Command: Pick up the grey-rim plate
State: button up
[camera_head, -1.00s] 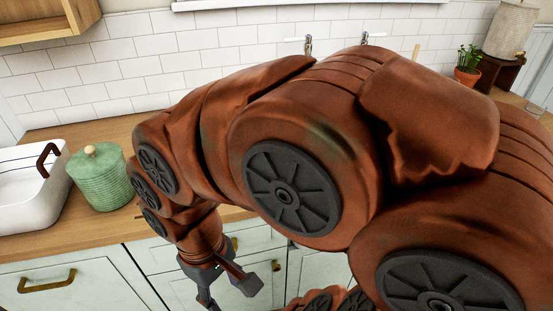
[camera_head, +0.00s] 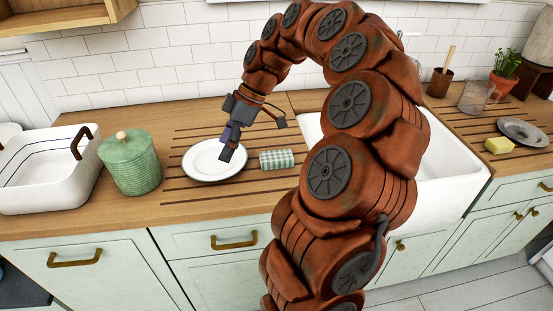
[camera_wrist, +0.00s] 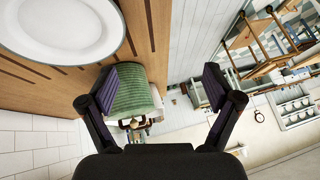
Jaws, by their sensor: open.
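A round white plate with a thin grey rim (camera_head: 203,160) lies flat on the wooden counter, left of the sink. In the wrist view the plate (camera_wrist: 62,28) is at the upper left, cut by the frame edge. My gripper (camera_head: 229,143) is over the plate's right part in the head view, fingers pointing down, and hides a little of it. In the wrist view my gripper (camera_wrist: 160,88) is open with nothing between its fingers, and the plate lies off to one side. Whether a fingertip touches the plate I cannot tell.
A green lidded jar (camera_head: 131,163) stands left of the plate, beside a white basin (camera_head: 45,190). A checkered cloth (camera_head: 276,159) lies close to its right. The white sink (camera_head: 445,165) is farther right, then a yellow sponge (camera_head: 499,145) and a grey dish (camera_head: 523,131).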

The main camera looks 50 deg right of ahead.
jog(key=d+f, duration=0.1)
jog(key=d, duration=0.3)
jog(key=d+f+t, duration=0.1)
jog(key=d, duration=0.4)
jog(key=d+f+t, duration=0.1)
jog(key=d, duration=0.3)
jog(key=shift+s+d+f, duration=0.25)
jog(key=shift+f, duration=0.15)
jog(key=t, duration=0.1)
send_near(276, 156)
jog(key=shift+w+a+f+n, duration=0.2)
jog(key=shift+w+f, duration=0.1)
jog(key=shift+f, duration=0.15)
jog(key=shift+w+a+f+n, duration=0.1)
jog(key=shift+w+a+f, duration=0.15)
jog(key=shift+f, duration=0.25)
jog(key=shift+d+f, duration=0.1)
jog(key=shift+f, duration=0.05)
jog(key=shift+p+x, duration=1.85)
jog(key=shift+x, duration=2)
jog(key=c, duration=1.1)
jog(key=shift+r, duration=0.3)
